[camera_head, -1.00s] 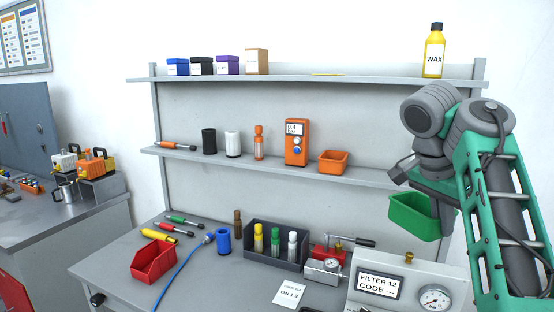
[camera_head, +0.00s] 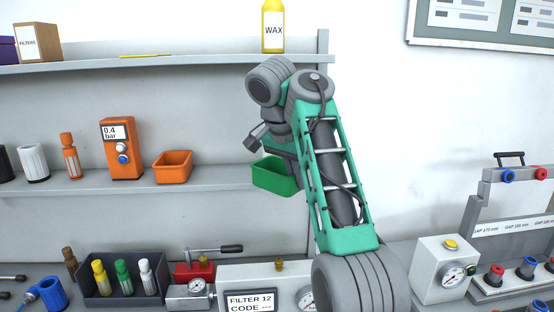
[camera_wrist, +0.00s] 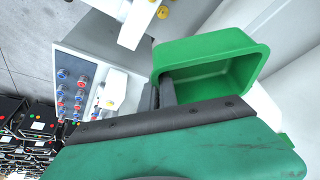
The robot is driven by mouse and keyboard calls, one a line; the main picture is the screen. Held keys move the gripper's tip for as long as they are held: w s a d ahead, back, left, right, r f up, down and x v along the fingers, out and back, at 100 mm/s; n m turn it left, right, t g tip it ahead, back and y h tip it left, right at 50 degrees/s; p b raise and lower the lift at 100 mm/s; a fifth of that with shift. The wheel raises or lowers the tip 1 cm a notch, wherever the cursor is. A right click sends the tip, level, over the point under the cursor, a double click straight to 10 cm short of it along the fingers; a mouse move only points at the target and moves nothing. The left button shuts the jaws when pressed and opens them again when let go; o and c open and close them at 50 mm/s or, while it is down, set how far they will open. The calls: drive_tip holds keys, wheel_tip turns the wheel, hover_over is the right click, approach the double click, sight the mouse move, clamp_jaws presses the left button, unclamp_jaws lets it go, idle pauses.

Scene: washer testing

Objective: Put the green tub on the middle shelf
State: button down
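The green tub (camera_head: 275,176) is held at the end of my arm, in front of the right part of the middle shelf (camera_head: 75,191). Its height is about that of the shelf. In the wrist view the tub (camera_wrist: 212,56) is tilted in the picture, its open side showing empty. My gripper (camera_wrist: 168,92) has its dark fingers close together at the tub's near wall, and appears shut on it. In the head view my gripper (camera_head: 262,150) is partly hidden by my own arm. I cannot tell whether the tub touches the shelf.
On the middle shelf stand an orange tub (camera_head: 173,168), an orange pressure box (camera_head: 122,150) and bottles. Free shelf room lies right of the orange tub. The upper shelf holds a yellow WAX bottle (camera_head: 273,28).

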drive_tip(key=w+d+f+p, duration=0.1)
drive_tip(key=w+d+p, duration=0.9)
drive_tip(key=p, duration=0.1)
drive_tip(key=shift+w+f, duration=0.3)
drive_tip(key=shift+d, duration=0.15)
drive_tip(key=shift+f, duration=0.3)
drive_tip(key=c, duration=1.6)
unclamp_jaws()
drive_tip(key=shift+r, duration=0.1)
drive_tip(key=shift+c, duration=0.2)
